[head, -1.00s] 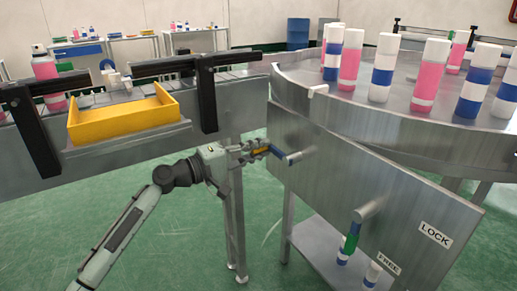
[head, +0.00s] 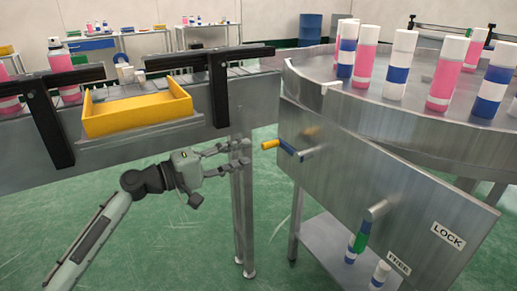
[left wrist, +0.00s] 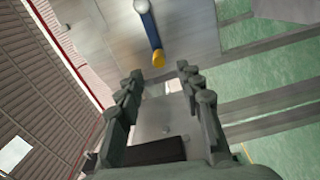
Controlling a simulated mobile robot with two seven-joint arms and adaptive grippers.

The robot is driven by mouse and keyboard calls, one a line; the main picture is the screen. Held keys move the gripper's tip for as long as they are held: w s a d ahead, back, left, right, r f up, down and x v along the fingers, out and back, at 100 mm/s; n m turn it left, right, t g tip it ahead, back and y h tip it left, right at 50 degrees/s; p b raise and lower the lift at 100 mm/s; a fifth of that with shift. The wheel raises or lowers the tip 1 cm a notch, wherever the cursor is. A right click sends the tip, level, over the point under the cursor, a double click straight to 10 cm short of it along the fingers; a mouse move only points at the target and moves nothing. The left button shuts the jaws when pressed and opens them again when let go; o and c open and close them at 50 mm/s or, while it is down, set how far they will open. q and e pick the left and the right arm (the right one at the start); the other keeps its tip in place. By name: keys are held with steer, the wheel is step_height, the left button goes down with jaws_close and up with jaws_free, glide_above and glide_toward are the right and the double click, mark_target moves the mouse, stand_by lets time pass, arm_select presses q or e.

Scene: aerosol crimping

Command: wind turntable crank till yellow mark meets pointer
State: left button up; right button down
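The crank has a blue arm (head: 287,149) and a yellow grip (head: 270,145), on a metal stub on the turntable's side panel. In the head view the yellow grip points left. The left wrist view shows the crank arm (left wrist: 152,32) and yellow grip (left wrist: 158,58) beyond my fingertips. My left gripper (head: 246,153) is open and empty, left of the grip and apart from it. The turntable (head: 400,118) carries pink and blue-banded white-capped cans. A small white tab (head: 331,87) sits on its rim; I cannot tell if it is the pointer. I see no yellow mark. My right gripper is not in view.
A lever (head: 375,212) with a green-and-blue handle is on the panel by the LOCK (head: 447,235) and FREE (head: 398,262) labels. A conveyor (head: 150,135) with a yellow tray (head: 138,124) runs at left. A metal leg (head: 243,210) stands behind my left gripper.

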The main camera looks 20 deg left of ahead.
arm_select(q)
steer(key=v, duration=0.3)
steer(key=shift+s+a, duration=0.25)
steer(key=shift+f, duration=0.1)
stand_by(0.7)
steer(key=s+d+f+m+g+y, duration=0.2)
steer(key=s+f, duration=0.1)
steer(key=f, duration=0.6)
steer(key=s+d+f+m+g+y, duration=0.2)
steer(key=s+f, duration=0.2)
steer(key=f, duration=0.4)
steer(key=s+d+f+m+g+y, duration=0.1)
steer(key=s+f+m+g, duration=0.15)
steer(key=f, duration=0.65)
steer(key=s+a+f+m+g+y, duration=0.1)
steer(key=s+f+m+g+y, duration=0.1)
steer(key=s+f, duration=0.4)
steer(key=s+a+f+m+g+y, duration=0.2)
steer(key=s+f+y, duration=0.3)
steer(key=s, duration=0.4)
steer(key=shift+f+g, duration=0.35)
steer(key=shift+f, duration=0.2)
steer(key=shift+s, duration=0.1)
